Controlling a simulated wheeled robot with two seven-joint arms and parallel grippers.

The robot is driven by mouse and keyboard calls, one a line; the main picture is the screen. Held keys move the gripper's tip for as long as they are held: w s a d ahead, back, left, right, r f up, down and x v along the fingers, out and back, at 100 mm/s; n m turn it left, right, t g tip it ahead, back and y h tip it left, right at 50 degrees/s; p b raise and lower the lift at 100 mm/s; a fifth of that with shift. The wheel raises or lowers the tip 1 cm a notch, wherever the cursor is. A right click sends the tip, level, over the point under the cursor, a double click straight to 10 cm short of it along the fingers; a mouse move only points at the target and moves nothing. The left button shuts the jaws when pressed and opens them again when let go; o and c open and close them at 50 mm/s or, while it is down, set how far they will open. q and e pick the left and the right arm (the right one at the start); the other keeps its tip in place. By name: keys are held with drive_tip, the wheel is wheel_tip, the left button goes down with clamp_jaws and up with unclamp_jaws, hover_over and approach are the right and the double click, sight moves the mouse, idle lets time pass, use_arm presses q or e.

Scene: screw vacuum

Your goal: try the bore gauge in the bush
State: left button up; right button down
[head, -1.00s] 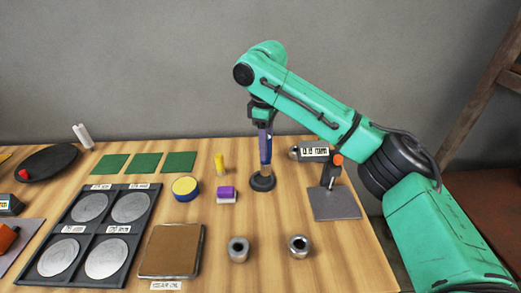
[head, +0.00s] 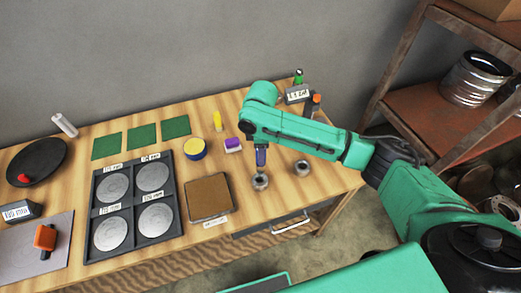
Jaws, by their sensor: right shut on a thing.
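My right gripper (head: 262,146) points down over the left of two grey metal bushes and is shut on the blue bore gauge (head: 261,158). The gauge is upright, its lower end at the top of this left bush (head: 260,182). I cannot tell whether the tip is inside the bore or just above it. The second bush (head: 302,168) stands apart to the right, its dark bore facing up. My left gripper is out of view.
A brown pad (head: 208,197) lies left of the bushes, beside a dark tray (head: 124,208) of silver discs. A purple-topped block (head: 233,144) and a yellow-topped round tin (head: 194,149) stand behind. The table's front edge and a drawer handle (head: 292,226) are close. A rusty shelf (head: 450,120) stands right.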

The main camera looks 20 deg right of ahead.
drive_tip(key=shift+s+a+r+p, duration=0.15)
drive_tip(key=shift+a+r+p, duration=0.1)
drive_tip(key=shift+r+p, duration=0.15)
wheel_tip(320, 180, down, 2)
drive_tip(key=shift+s+a+f+b, duration=0.1)
drive_tip(key=shift+f+b, duration=0.1)
drive_tip(key=shift+b, duration=0.5)
drive_tip(key=f, duration=0.1)
drive_tip(key=f+b, duration=0.1)
drive_tip(key=shift+w+d+f, duration=0.2)
drive_tip(key=shift+d+f, duration=0.05)
drive_tip(key=shift+f, duration=0.1)
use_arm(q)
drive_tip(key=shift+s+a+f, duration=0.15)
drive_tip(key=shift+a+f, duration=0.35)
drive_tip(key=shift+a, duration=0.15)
use_arm(e)
drive_tip(key=shift+s+a+f, duration=0.1)
drive_tip(key=shift+a+f, duration=0.05)
drive_tip(key=shift+f, duration=0.35)
use_arm(q)
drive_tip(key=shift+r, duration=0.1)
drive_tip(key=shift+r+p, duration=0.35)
drive_tip(key=shift+p, duration=0.15)
use_arm(e)
drive_tip(key=shift+r, duration=0.1)
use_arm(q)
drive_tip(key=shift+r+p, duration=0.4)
